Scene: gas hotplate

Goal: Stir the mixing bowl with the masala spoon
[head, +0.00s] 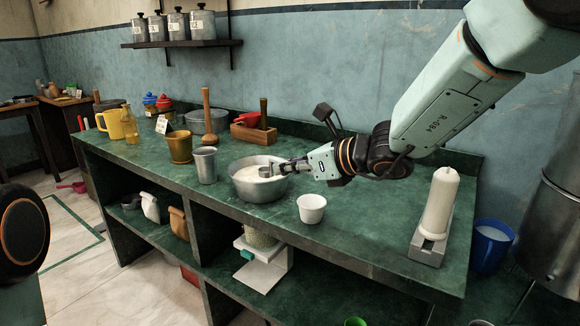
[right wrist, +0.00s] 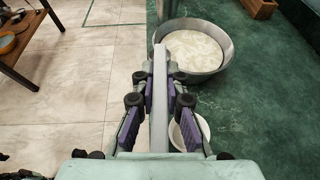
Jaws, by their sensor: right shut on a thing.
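The metal mixing bowl (head: 258,191) stands on the green counter and holds a pale, creamy mixture; it also shows in the right wrist view (right wrist: 218,62). My right gripper (head: 290,166) is shut on the grey handle of the masala spoon (right wrist: 159,100), just right of the bowl in the head view. In the right wrist view the handle runs between the purple finger pads (right wrist: 159,78) toward the bowl's left rim. The spoon's metal end (head: 265,171) is over or in the bowl; I cannot tell whether it touches the mixture. My left gripper is out of view.
A small white bowl (head: 311,210) stands right of the mixing bowl, under my right arm. A metal cup (head: 205,168) and brown pot (head: 180,148) stand left. A wooden box (head: 254,133) is behind.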

